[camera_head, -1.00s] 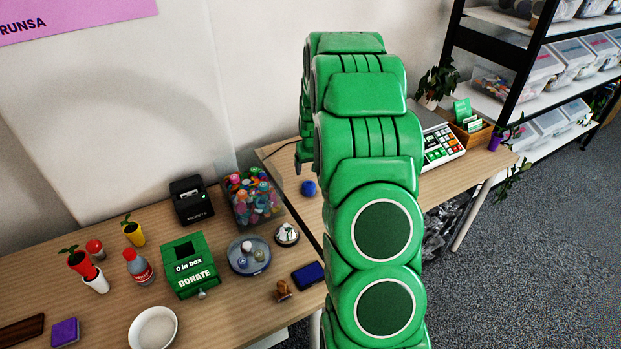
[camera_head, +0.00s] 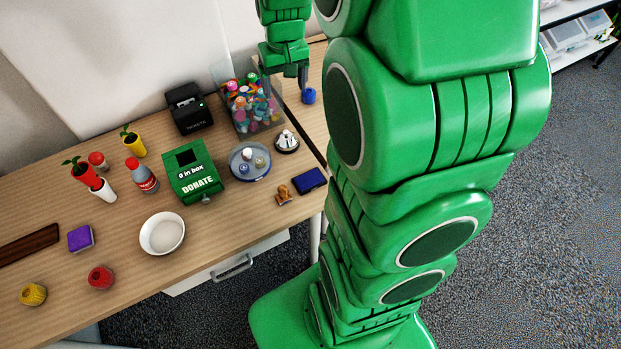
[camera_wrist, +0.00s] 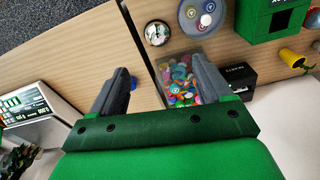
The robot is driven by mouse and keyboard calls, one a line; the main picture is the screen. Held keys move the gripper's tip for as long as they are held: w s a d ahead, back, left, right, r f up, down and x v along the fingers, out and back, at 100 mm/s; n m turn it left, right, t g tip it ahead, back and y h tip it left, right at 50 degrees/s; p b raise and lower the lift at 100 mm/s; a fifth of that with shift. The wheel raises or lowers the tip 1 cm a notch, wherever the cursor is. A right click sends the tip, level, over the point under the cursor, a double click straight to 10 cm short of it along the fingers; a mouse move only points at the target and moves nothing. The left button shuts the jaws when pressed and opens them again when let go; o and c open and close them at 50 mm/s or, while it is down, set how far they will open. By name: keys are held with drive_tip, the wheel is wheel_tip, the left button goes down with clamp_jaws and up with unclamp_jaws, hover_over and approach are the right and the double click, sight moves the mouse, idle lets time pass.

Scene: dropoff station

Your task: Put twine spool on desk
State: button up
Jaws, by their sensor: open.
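A red ball-shaped item (camera_head: 101,277) and a yellow one (camera_head: 33,294), which look like twine spools, rest on the wooden desk (camera_head: 215,240) near its front left. A similar blue item (camera_head: 309,96) is on the surface right of the desk's dark seam. My gripper (camera_head: 285,78) points down above the back of the desk, close to the blue item and the clear bin. In the wrist view, my gripper (camera_wrist: 161,65) is open with nothing held between its fingers. Part of the blue item (camera_wrist: 133,83) shows beside the left finger, which hides some of it.
The clear bin of colourful pieces (camera_head: 250,107), black printer (camera_head: 188,108), green donation box (camera_head: 191,172), round tray (camera_head: 249,162), bell (camera_head: 286,142) and white bowl (camera_head: 162,233) crowd the desk. Bare wood shows around the bowl and at the front.

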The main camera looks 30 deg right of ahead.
drive_tip(key=s+a+r+g, duration=0.1)
drive_tip(key=s+a+r, duration=0.2)
drive_tip(key=s, duration=1.1)
drive_tip(key=s+a+r+n+g, duration=0.1)
drive_tip(key=s+a+r, duration=0.2)
drive_tip(key=s, duration=1.2)
drive_tip(key=a, duration=0.3)
drive_tip(key=shift+s+a+r+g, duration=0.15)
drive_tip(key=shift+a+g, duration=0.05)
drive_tip(key=shift+g, duration=0.2)
